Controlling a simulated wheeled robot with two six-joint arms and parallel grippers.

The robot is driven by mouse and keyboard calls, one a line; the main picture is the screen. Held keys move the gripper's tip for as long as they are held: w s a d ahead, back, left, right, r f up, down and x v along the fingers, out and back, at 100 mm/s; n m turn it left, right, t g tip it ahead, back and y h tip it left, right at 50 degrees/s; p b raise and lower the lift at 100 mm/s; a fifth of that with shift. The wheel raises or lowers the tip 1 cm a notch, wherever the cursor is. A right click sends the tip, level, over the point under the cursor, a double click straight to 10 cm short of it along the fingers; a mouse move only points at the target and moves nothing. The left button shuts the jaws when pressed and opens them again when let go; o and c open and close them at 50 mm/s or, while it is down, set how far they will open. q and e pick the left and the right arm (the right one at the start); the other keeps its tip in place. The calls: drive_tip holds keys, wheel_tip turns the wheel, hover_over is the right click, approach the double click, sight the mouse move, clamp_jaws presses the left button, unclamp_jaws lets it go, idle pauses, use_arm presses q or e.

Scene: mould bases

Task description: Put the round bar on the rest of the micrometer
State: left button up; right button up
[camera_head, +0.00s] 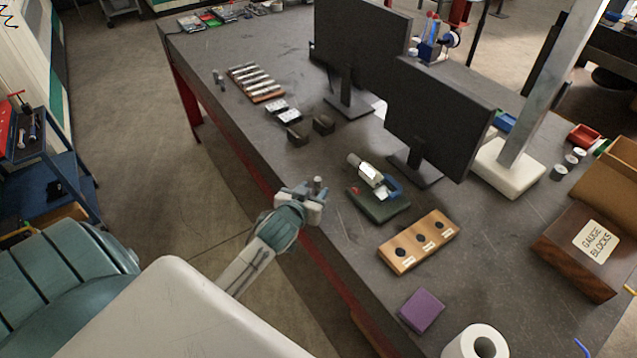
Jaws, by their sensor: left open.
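The micrometer (391,187), with a blue frame and a silver barrel, is on a dark green base (385,211) near the table's middle. My left gripper (313,196) is over the table's near edge, left of the micrometer and apart from it. It is open. A short grey cylinder (317,184), which looks like the round bar, shows upright at its fingertips. I cannot tell whether it is between the fingers or just beyond them. The micrometer's rest is too small to make out. My right gripper is not in view.
A wooden block (444,238) with three dark holes lies right of the green base. A purple block (422,310), a white roll (477,345) and a gauge block box (577,252) are nearer right. Two monitors (437,115) stand behind. The tabletop left of the micrometer is mostly clear.

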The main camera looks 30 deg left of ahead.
sight(316, 183)
use_arm(q)
drive_tip(key=shift+w, duration=0.5)
drive_tip(key=w+p, duration=0.1)
drive_tip(key=w+a+p, duration=0.1)
drive_tip(key=w+f+p, duration=0.1)
drive_tip(key=shift+w+a, duration=0.2)
drive_tip(key=shift+a, duration=0.15)
drive_tip(key=shift+w+f, duration=0.4)
drive_tip(key=shift+w, duration=0.1)
drive_tip(key=shift+s, duration=0.1)
drive_tip(key=shift+c, duration=0.4)
drive_tip(key=c, duration=0.4)
clamp_jaws()
